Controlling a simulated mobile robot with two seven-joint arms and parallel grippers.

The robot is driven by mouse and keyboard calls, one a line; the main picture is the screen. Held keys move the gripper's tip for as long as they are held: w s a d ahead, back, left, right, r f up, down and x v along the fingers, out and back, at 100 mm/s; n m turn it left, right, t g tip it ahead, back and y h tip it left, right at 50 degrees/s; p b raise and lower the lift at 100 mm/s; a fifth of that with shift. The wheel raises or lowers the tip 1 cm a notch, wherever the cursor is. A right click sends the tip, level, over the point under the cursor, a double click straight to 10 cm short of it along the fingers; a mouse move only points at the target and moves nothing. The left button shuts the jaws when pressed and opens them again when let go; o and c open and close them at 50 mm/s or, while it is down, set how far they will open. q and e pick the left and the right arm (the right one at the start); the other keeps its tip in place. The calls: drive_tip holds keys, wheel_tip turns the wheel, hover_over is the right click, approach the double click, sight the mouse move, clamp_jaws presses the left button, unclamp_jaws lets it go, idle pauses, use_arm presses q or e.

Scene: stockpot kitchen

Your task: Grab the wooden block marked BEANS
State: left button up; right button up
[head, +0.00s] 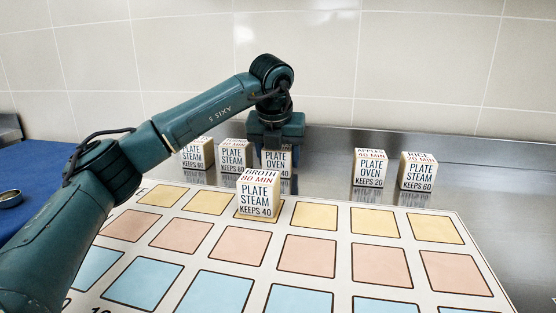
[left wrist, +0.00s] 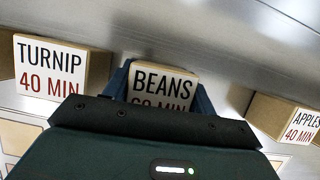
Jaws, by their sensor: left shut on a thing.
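The wooden block marked BEANS (left wrist: 163,84) sits between the jaws of my left gripper in the left wrist view. Its lower lettering is partly hidden by the gripper body. In the head view my left gripper (head: 276,143) points down at the back of the counter and is shut on this block (head: 276,163), whose front face reads PLATE OVEN KEEPS 40. The gripper covers its top there. I cannot tell whether the block touches the counter. My right gripper is not in view.
A TURNIP block (left wrist: 48,68) and an APPLES block (left wrist: 285,119) flank it. Blocks stand left (head: 232,155) and right (head: 419,171) on the steel counter. The BROTH block (head: 258,196) stands on the chart mat (head: 455,215) in front. A tiled wall (head: 430,60) rises behind.

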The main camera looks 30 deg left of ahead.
use_arm(q)
drive_tip(key=shift+c, duration=0.7)
drive_tip(key=shift+r, duration=0.1)
